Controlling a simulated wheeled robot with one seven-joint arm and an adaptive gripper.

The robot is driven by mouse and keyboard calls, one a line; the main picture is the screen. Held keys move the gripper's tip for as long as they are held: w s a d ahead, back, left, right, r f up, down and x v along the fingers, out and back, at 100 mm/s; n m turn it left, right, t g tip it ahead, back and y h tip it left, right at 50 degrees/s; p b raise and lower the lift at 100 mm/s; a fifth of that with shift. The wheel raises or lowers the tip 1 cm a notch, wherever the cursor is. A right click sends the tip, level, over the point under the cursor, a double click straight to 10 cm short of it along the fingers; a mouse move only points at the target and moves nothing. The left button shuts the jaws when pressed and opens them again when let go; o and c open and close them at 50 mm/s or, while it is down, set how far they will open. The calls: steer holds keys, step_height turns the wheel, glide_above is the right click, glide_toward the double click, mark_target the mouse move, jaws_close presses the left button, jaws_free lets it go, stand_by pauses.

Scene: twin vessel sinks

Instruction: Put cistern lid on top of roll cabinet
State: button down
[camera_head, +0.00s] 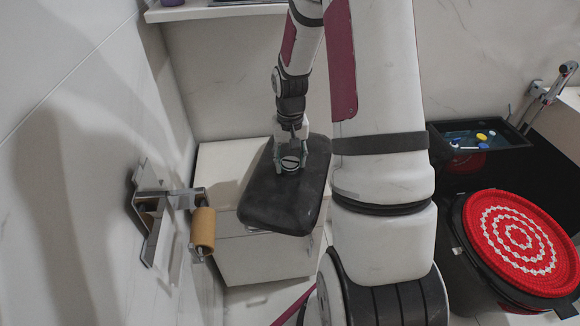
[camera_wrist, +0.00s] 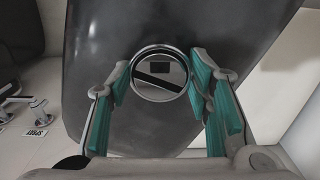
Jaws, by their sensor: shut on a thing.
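The cistern lid (camera_head: 270,205) is a dark, rounded slab with a round chrome knob on its top. My gripper (camera_head: 291,160) is shut on that knob, with the lid tilted below it. In the wrist view the two teal-padded fingers (camera_wrist: 162,90) stand on either side of the chrome knob (camera_wrist: 159,73), and the lid's dark face (camera_wrist: 95,60) fills much of the picture. The roll cabinet (camera_head: 220,168), a low white unit with drawer fronts, is behind and below the lid in the head view. The lid hides part of its top; I cannot tell whether they touch.
A paper-roll holder with a brown roll (camera_head: 203,230) juts from the left wall close to the cabinet. A white shelf (camera_head: 215,10) is above. A red-and-white round mat (camera_head: 518,240) covers a dark bin at right, near a dark tray (camera_head: 480,137) of small items.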

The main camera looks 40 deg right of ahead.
steer(key=shift+f, duration=1.15)
steer(key=shift+b, duration=0.3)
steer(key=c, duration=0.8)
jaws_free()
steer(key=shift+f, duration=0.15)
